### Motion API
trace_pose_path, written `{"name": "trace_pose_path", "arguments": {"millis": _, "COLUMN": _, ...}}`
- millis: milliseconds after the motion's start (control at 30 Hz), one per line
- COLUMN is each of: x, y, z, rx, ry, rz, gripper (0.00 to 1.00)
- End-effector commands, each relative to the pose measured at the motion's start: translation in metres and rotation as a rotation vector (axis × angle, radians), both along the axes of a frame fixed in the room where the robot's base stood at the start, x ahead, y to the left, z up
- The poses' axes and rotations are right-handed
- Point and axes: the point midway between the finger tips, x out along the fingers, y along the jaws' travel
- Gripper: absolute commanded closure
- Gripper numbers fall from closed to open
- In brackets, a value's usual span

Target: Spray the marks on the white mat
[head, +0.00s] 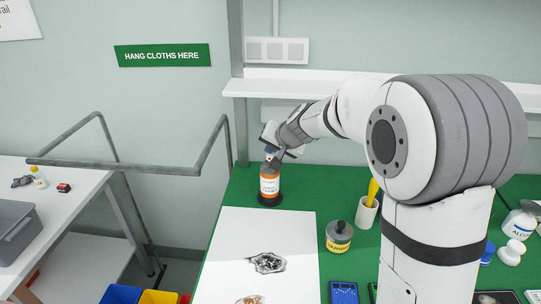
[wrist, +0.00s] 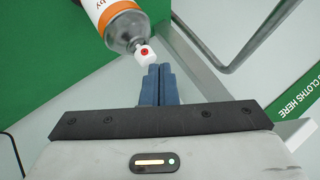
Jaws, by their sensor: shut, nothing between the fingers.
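The spray can (head: 269,184), with an orange and white label, stands upright on a dark round base on the green table. Its silver shoulder and white nozzle with a red dot (wrist: 145,54) show in the wrist view. My gripper (head: 271,158) is at the top of the can; its blue fingers (wrist: 158,82) are shut and empty, close by the nozzle. I cannot tell whether they touch it. The white mat (head: 232,237) lies in front of the can. It bears a dark grey mark (head: 267,263) and a brown mark (head: 250,299) cut by the frame's lower edge.
A varnish tin (head: 339,237) and a white cup with a yellow-handled tool (head: 366,212) stand right of the mat. An alcohol bottle (head: 519,223) is at the far right. A metal rail (head: 150,163) and a side table with a grey bin (head: 18,228) are left. A shelf (head: 270,88) runs behind.

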Motion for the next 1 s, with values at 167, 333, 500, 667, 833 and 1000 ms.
{"name": "trace_pose_path", "arguments": {"millis": 167, "x": 0.000, "y": 0.000, "z": -0.003, "rx": 0.000, "ry": 0.000, "rz": 0.000, "gripper": 1.00}}
{"name": "trace_pose_path", "arguments": {"millis": 333, "x": 0.000, "y": 0.000, "z": -0.004, "rx": 0.000, "ry": 0.000, "rz": 0.000, "gripper": 1.00}}
{"name": "trace_pose_path", "arguments": {"millis": 500, "x": 0.000, "y": 0.000, "z": -0.003, "rx": 0.001, "ry": 0.000, "rz": -0.001, "gripper": 1.00}}
{"name": "trace_pose_path", "arguments": {"millis": 667, "x": 0.000, "y": 0.000, "z": 0.004, "rx": 0.001, "ry": 0.001, "rz": -0.001, "gripper": 1.00}}
{"name": "trace_pose_path", "arguments": {"millis": 833, "x": 0.000, "y": 0.000, "z": 0.011, "rx": -0.001, "ry": 0.000, "rz": -0.001, "gripper": 1.00}}
{"name": "trace_pose_path", "arguments": {"millis": 1000, "x": 0.000, "y": 0.000, "z": 0.010, "rx": 0.000, "ry": 0.001, "rz": -0.001, "gripper": 1.00}}
